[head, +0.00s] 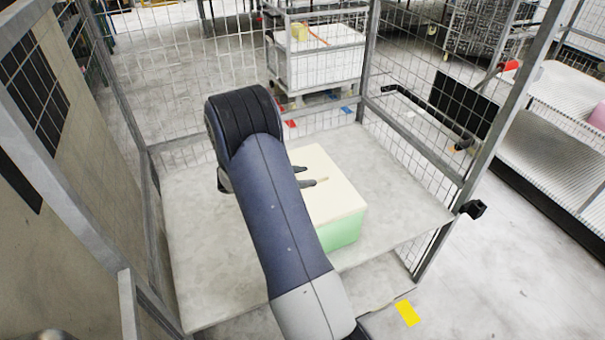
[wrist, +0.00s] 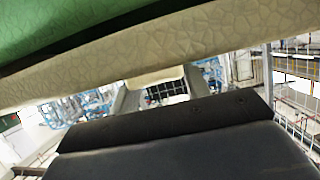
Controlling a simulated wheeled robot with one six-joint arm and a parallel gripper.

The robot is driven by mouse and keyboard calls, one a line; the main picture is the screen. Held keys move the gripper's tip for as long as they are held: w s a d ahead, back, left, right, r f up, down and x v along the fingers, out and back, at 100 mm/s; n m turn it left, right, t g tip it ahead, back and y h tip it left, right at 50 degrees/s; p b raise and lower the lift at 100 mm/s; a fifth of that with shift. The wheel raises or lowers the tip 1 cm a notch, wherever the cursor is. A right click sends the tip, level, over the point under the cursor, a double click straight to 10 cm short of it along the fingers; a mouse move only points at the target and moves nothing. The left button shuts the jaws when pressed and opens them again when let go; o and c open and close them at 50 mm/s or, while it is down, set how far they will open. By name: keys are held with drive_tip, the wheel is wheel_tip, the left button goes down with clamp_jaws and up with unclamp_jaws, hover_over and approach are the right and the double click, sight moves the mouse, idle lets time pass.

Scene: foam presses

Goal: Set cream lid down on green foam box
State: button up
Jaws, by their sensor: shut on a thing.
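The cream lid (head: 336,196) is a flat pale slab over the green foam box (head: 341,233), whose green front side shows below it. In the wrist view the lid's textured cream side (wrist: 190,50) crosses the top, with the box's green surface (wrist: 60,22) beyond it. A dark band separates the two there; in the head view I cannot tell whether they touch. My gripper (head: 319,181) is shut on the lid, its dark fingers reaching over the lid's left part. My arm hides the box's left side and the exact grip.
The box stands on a grey table (head: 400,208) inside a wire mesh cage (head: 240,60). Bare table lies left and right of it. A metal post (head: 480,150) rises at the right. A white bin cart (head: 322,62) stands behind the cage.

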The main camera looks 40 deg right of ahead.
drive_tip(key=shift+f, duration=0.2)
drive_tip(key=o, duration=1)
drive_tip(key=shift+o, duration=0.2)
drive_tip(key=b+v, duration=0.2)
drive_tip(key=v, duration=0.9)
drive_tip(key=shift+s+d, duration=0.1)
drive_tip(key=shift+d, duration=0.05)
